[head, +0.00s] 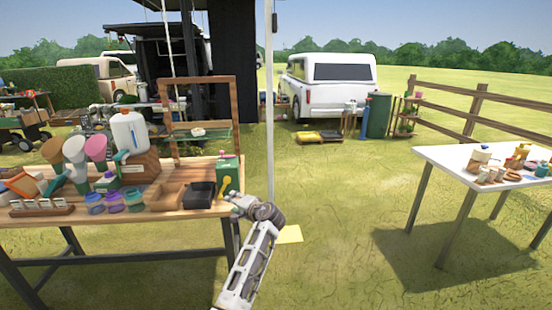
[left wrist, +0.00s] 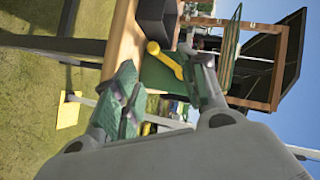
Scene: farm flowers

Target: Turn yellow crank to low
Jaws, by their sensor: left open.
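A green box (head: 229,170) stands at the right end of the wooden table, with the yellow crank (head: 227,182) on its near face. In the left wrist view, which is turned sideways, the yellow crank (left wrist: 165,60) shows as a bar with a round hub, and part of the green box (left wrist: 158,78) is behind it. My left gripper (head: 238,200) is just below and right of the crank in the head view. In the wrist view its fingers (left wrist: 168,92) are spread, empty, and apart from the crank. My right gripper is not in view.
The wooden table (head: 180,208) also holds a black tray (head: 194,195), a wooden tray (head: 164,194), colored jars, funnels and a white jug (head: 130,132). A white table (head: 450,160) stands at the right. Grass between the tables is open, with a yellow patch (head: 290,234).

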